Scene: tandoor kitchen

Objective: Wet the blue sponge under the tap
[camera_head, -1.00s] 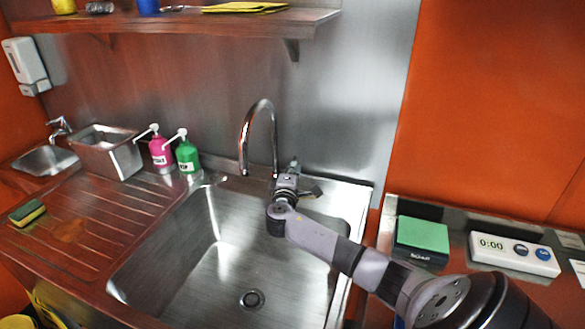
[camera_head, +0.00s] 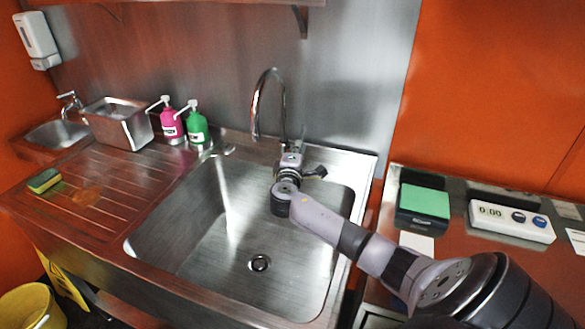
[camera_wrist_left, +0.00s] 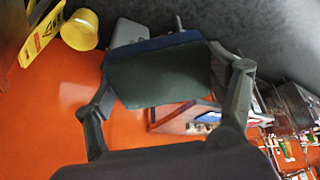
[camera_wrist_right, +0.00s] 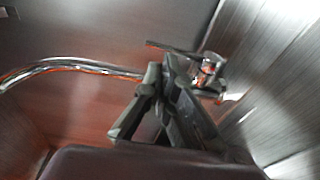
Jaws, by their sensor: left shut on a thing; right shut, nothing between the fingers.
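The blue sponge (camera_wrist_left: 152,76), a dark slab with a blue edge, is gripped between the fingers of my left gripper (camera_wrist_left: 163,95) in the left wrist view. That gripper and the sponge are outside the head view. The tap (camera_head: 256,98) is a tall curved chrome spout over the sink's back edge. My right gripper (camera_head: 291,158) is shut and empty by the tap's base. In the right wrist view its closed fingertips (camera_wrist_right: 160,75) are close to the tap's lever and body (camera_wrist_right: 208,72); I cannot tell whether they touch.
The sink basin (camera_head: 210,235) is empty. Pink (camera_head: 172,127) and green (camera_head: 197,130) dispensers stand behind it on the left. A yellow-green sponge (camera_head: 44,181) lies on the drainboard. A green-topped block (camera_head: 425,201) and a white timer (camera_head: 512,221) are right. A yellow bucket (camera_head: 33,306) stands below left.

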